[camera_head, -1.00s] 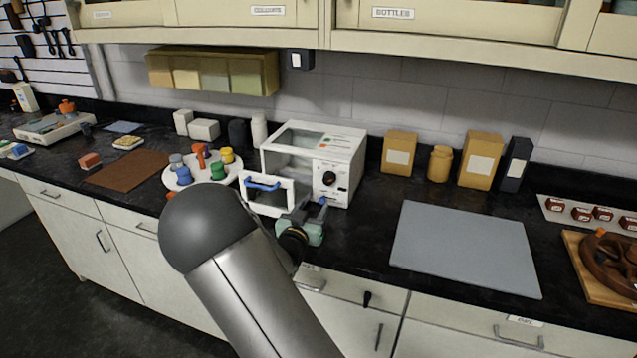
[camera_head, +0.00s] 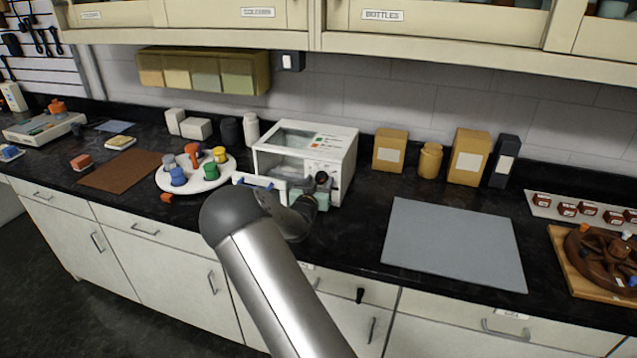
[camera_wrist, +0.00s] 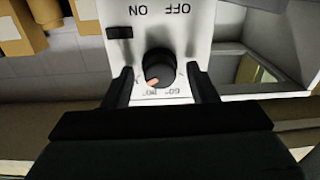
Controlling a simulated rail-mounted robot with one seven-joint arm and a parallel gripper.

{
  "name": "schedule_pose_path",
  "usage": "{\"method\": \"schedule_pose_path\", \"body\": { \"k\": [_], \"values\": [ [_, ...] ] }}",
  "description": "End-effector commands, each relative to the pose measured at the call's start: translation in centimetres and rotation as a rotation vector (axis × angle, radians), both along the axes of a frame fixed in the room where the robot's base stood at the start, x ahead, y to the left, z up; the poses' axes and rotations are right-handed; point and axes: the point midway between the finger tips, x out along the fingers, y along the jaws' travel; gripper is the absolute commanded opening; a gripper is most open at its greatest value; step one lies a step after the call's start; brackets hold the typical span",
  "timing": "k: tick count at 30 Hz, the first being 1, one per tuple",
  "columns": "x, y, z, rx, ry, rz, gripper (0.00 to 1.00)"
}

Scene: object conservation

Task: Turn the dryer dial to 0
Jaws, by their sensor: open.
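The dryer (camera_head: 340,160) is a white box with a glass front, standing on the black counter. Its door with the blue handle stands open at the front left. In the wrist view, upside down, the round black dial (camera_wrist: 160,65) shows with a small orange mark on its rim.
A black switch (camera_wrist: 120,32) sits near the ON and OFF labels. A white round tray (camera_head: 218,182) with coloured-topped jars stands left of the dryer. A grey mat (camera_head: 455,245) lies bare to the right. Tan containers (camera_head: 390,152) stand behind it.

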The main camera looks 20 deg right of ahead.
Motion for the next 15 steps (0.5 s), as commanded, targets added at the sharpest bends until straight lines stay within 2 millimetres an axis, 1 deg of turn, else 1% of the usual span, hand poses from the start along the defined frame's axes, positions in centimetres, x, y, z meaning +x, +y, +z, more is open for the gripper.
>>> {"method": "schedule_pose_path", "body": {
  "k": [2, 3, 5, 6, 7, 8, 15],
  "values": [
    [-0.01, 0.01, -0.01, 0.0, 0.0, 0.0, 0.52],
    [-0.02, 0.01, 0.0, 0.0, 0.0, 0.0, 0.47],
    [-0.02, 0.01, 0.0, 0.0, 0.0, 0.0, 0.3],
    [-0.02, 0.02, 0.0, 0.0, 0.0, 0.0, 0.19],
    [-0.02, 0.02, 0.01, 0.0, 0.0, 0.0, 0.11],
    [-0.02, 0.02, 0.01, 0.0, 0.0, 0.0, 0.08],
    [-0.01, 0.05, -0.03, -0.009, 0.008, 0.001, 0.08]
  ]
}}
